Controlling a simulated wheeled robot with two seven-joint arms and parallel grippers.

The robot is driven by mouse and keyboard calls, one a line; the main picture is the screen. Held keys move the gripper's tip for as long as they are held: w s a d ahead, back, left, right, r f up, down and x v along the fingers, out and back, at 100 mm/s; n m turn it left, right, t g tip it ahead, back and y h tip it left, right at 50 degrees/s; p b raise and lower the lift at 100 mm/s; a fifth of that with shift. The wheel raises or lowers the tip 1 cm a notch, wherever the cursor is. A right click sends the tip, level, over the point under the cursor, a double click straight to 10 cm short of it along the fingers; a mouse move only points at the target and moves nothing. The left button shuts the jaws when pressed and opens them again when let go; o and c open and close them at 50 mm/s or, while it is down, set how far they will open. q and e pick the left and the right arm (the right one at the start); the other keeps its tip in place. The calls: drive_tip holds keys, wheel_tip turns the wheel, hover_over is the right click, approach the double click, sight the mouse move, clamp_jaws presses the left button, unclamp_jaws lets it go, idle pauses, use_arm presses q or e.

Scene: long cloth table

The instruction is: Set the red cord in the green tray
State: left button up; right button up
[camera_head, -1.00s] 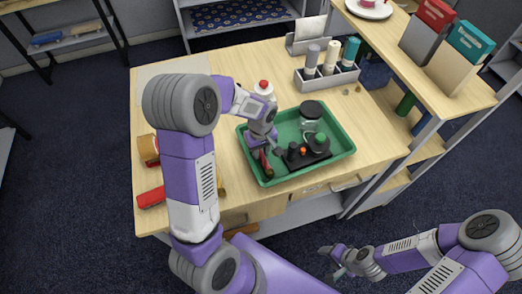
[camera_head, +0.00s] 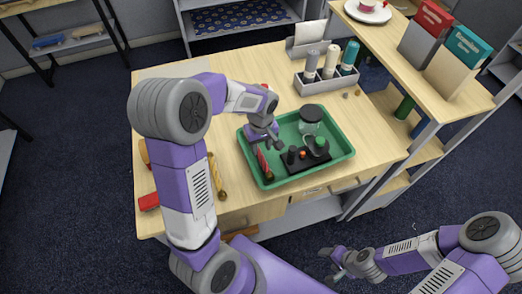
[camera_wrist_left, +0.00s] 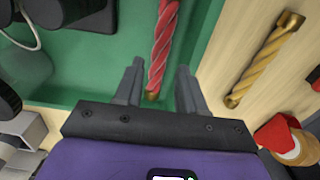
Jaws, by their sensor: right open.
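The red cord (camera_head: 263,161) lies in the green tray (camera_head: 343,137), along its left side. In the left wrist view the twisted red cord (camera_wrist_left: 163,45) runs up from between my fingertips over green tray surface. My left gripper (camera_head: 264,139) is above the left part of the tray. Its fingers (camera_wrist_left: 158,78) are apart, one on each side of the cord, with gaps to it. My right gripper (camera_head: 335,264) is open and empty, low at the front right, away from the table.
The tray also holds a clear jar with a dark lid (camera_head: 311,118) and a black block with knobs (camera_head: 305,157). A golden twisted cord (camera_head: 217,178) lies left of the tray. A bottle caddy (camera_head: 328,80) stands behind it. A red item (camera_head: 149,201) lies at the table's left edge.

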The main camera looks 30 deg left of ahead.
sight(261, 155)
use_arm(q)
wheel_tip(261, 155, up, 7)
drive_tip(key=p, duration=0.1)
use_arm(e)
drive_tip(key=shift+r, duration=0.7)
